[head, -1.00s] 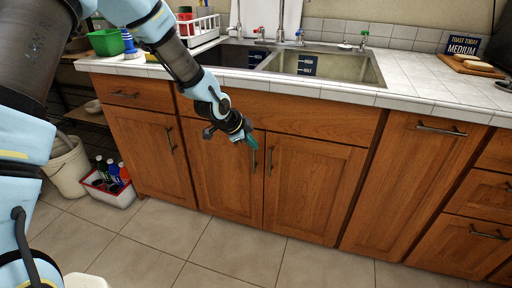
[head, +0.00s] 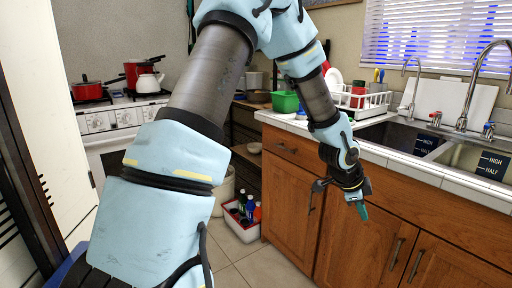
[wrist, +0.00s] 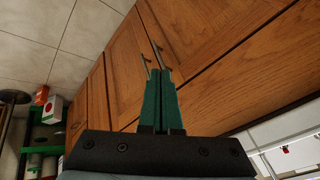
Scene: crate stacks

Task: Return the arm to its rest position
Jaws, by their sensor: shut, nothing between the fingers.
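My gripper (head: 361,210) hangs in front of the wooden cabinet doors below the sink counter, its green fingers pointing down. In the wrist view the two green fingers (wrist: 160,98) lie side by side, shut, with nothing between them. My arm reaches from the upper middle of the head view down to the right, bent at the joints. The fingers appear apart from the cabinet doors (head: 350,240).
The tiled counter (head: 385,158) with the sink (head: 395,136) and a dish rack (head: 362,101) is at the right. A crate of bottles (head: 242,222) stands on the floor. A stove (head: 120,118) with red pots is at the left. Floor (head: 262,266) shows in front of the cabinets.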

